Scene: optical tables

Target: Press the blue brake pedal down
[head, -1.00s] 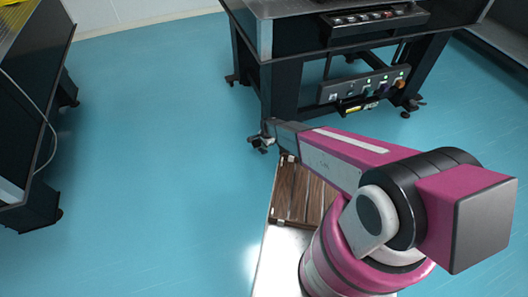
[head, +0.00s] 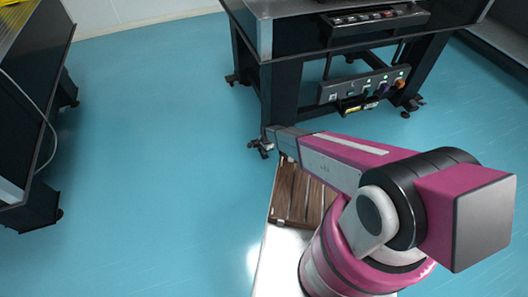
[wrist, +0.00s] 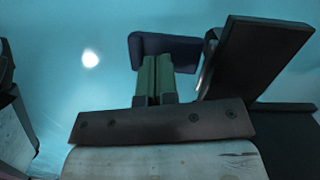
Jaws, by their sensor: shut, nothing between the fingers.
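The dark blue brake pedal (wrist: 160,43) shows in the wrist view as a flat piece just past the tips of my gripper (wrist: 158,60). My gripper has greenish fingers that lie side by side, shut with nothing between them. The fingertips overlap the pedal's near edge in this view; I cannot tell whether they touch it. In the head view my arm reaches to the caster (head: 264,147) at the near foot of the table, and the pedal and fingertips cannot be made out there.
A dark slab-like part (wrist: 258,58) stands close right of the fingers. The black optical table (head: 280,90) rises behind the caster, with a control panel (head: 365,85) on it. Another table (head: 30,110) stands at left. Blue floor (head: 150,130) between them is clear.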

